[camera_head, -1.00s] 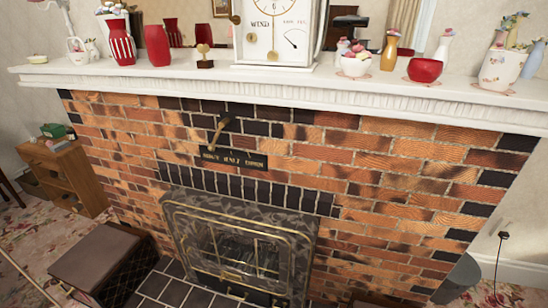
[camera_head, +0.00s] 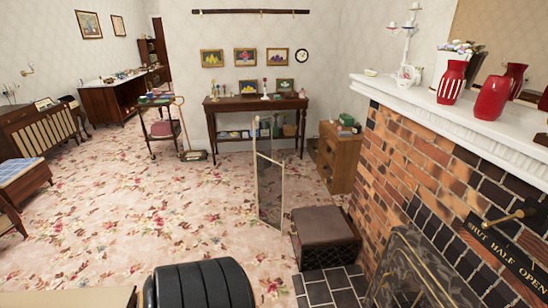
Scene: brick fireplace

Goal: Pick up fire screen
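A narrow folding screen (camera_head: 269,190) with thin pale gold edges and see-through panels stands upright on the carpet near the middle of the head view; I take it to be the fire screen. Its panels are partly folded, and its lower end is close to the brown box seat. The brick fireplace (camera_head: 430,190) is at the right, with a dark patterned, brass-trimmed front (camera_head: 408,270) over its opening. Neither of my grippers shows in the head view.
The brown-topped box seat (camera_head: 322,225) stands beside the dark hearth tiles (camera_head: 333,287). A black ribbed rounded object (camera_head: 200,285) is at the bottom. A wooden cabinet (camera_head: 340,158) and a dark side table (camera_head: 250,106) stand farther back. Floral carpet (camera_head: 140,225) is open at left.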

